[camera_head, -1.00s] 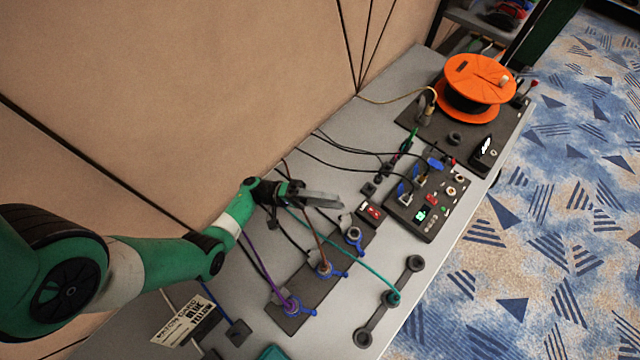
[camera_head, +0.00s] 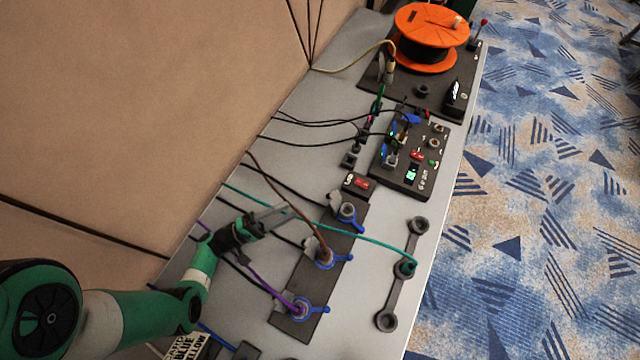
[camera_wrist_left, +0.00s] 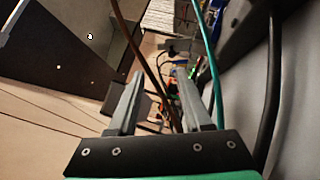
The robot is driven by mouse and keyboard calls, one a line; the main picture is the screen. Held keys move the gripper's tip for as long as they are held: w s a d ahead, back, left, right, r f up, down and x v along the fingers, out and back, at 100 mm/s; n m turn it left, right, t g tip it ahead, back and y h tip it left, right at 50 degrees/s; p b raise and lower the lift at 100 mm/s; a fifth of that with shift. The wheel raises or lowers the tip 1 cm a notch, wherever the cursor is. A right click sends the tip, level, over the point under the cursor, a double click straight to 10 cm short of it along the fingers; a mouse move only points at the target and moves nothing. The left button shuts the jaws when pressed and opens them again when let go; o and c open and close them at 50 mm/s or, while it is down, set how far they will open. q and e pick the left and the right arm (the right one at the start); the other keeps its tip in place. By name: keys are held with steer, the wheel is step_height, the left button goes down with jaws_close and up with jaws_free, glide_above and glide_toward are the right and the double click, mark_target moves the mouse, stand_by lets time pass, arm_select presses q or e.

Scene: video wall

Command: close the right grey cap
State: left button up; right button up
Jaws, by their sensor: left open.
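A dark strip (camera_head: 290,285) on the table carries three blue-ringed round sockets in a row. The far socket (camera_head: 347,212) has a small grey cap (camera_head: 334,201) at its upper left, which seems to stand open beside the ring. The middle socket (camera_head: 325,258) takes a brown cable, with another grey flap (camera_head: 309,246) beside it. The near socket (camera_head: 301,306) takes a purple cable. My left gripper (camera_head: 280,214) is open, left of the far socket and apart from its cap. Its fingers (camera_wrist_left: 161,76) show in the wrist view with a brown cable seen between them. My right gripper is out of view.
A teal cable (camera_head: 330,229) crosses the strip to a grey three-ring holder (camera_head: 405,268). Black cables run from the wall side. A switch panel (camera_head: 413,165) and an orange spool (camera_head: 431,30) stand farther back. Bare tabletop lies between the strip and the holder.

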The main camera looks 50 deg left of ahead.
mark_target(327, 197)
arm_select(q)
steer(key=w+d+b, duration=0.1)
steer(key=w, duration=0.2)
steer(key=w+d+b, duration=0.1)
steer(key=w, duration=0.5)
steer(key=shift+w+d+b, duration=0.2)
steer(key=shift+d+b, duration=0.2)
steer(key=shift+w+r, duration=0.2)
steer(key=shift+w, duration=0.1)
jaws_close()
